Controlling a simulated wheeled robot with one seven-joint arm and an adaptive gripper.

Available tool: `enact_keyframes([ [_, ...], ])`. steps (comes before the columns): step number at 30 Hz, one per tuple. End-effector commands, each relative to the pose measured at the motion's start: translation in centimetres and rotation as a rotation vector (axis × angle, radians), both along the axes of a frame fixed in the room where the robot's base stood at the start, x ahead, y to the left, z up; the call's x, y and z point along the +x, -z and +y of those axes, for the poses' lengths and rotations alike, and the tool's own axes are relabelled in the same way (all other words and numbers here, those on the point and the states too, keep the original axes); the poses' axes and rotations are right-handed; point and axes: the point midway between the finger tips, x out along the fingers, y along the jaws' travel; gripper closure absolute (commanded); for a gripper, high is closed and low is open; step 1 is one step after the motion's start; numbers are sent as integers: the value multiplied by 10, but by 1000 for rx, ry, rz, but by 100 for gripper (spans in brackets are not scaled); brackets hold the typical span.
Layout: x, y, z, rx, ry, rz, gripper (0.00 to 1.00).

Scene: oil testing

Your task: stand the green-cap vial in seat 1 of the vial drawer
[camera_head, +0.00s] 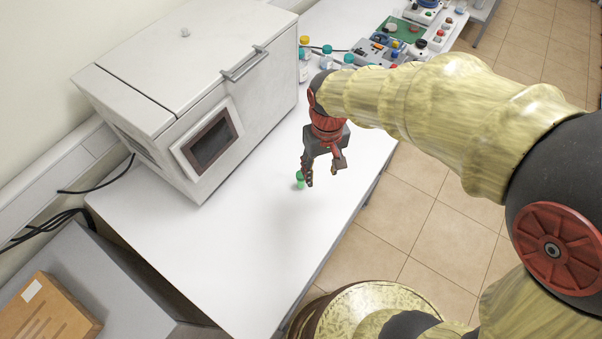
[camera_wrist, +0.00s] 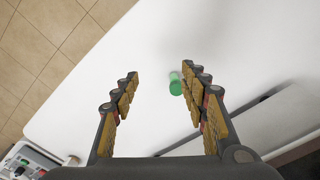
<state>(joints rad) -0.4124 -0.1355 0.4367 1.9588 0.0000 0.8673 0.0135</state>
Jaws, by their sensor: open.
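The green-cap vial (camera_head: 300,181) stands or lies on the white table in front of the white machine; its posture is hard to tell. My gripper (camera_head: 322,177) is open and empty, pointing down just to the right of the vial in the head view. In the wrist view, the green vial (camera_wrist: 175,84) shows beside the right finger's tip, toward the inner side of my gripper (camera_wrist: 160,75), off the middle of the gap. Part of it is hidden by that finger. I cannot make out a vial drawer or seat 1 in either view.
A white machine (camera_head: 190,90) with a lid, handle and dark window stands to the left on the table. Several bottles (camera_head: 327,57) and electronic boards (camera_head: 400,35) are at the back. A wooden slotted box (camera_head: 50,310) sits lower left. The front of the table (camera_head: 230,270) is clear.

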Motion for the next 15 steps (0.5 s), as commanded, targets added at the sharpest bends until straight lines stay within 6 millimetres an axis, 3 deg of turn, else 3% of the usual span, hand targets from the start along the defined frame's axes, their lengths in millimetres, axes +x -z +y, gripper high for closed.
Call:
enact_keyframes([
  [3, 20, 22, 31, -15, -40, 32, 56],
  [6, 35, 34, 48, -15, -53, 32, 56],
  [10, 48, 38, 58, -8, -54, 18, 56],
  [15, 51, 53, 59, -7, -52, 15, 56],
])
